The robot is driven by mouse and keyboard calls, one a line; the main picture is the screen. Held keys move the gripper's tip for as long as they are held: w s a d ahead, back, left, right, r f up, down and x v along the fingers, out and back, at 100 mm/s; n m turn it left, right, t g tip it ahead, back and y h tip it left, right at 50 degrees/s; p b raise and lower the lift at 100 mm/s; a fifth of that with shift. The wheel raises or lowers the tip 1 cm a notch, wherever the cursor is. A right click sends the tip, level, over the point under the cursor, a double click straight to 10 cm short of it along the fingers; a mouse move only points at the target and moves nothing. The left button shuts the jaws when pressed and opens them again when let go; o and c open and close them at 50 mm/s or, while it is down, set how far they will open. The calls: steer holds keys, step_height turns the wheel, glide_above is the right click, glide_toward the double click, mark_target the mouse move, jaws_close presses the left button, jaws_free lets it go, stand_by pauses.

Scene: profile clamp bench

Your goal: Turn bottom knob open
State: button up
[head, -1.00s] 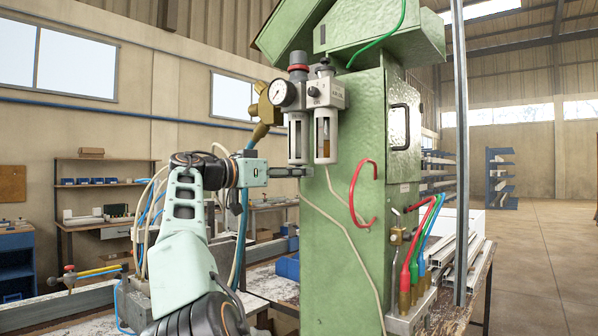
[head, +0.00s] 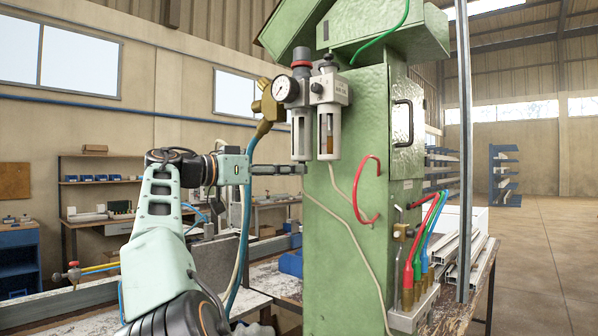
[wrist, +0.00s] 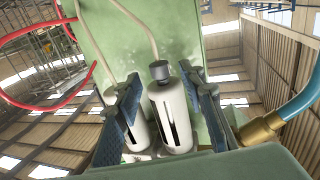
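The air filter unit hangs on the green cabinet with two white bowls: the left bowl (head: 300,132) under the gauge and the right bowl (head: 327,130). A dark grey ribbed bottom knob (wrist: 159,70) sits on the end of one bowl in the wrist view. My gripper (head: 303,169) points right, just under the left bowl in the head view. In the wrist view its blue fingers (wrist: 162,76) are spread apart, with that knob between their tips and apart from both. The left finger partly covers the other bowl.
The green cabinet (head: 340,225) stands right behind the bowls. A pale hose (head: 348,195) leaves the right bowl's underside. A brass fitting with a blue hose (wrist: 258,130) lies beside the right finger. A red hose (head: 368,195) loops from the cabinet.

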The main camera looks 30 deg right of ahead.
steer(key=a, duration=0.7)
steer(key=shift+s, duration=0.3)
steer(key=shift+d, duration=0.1)
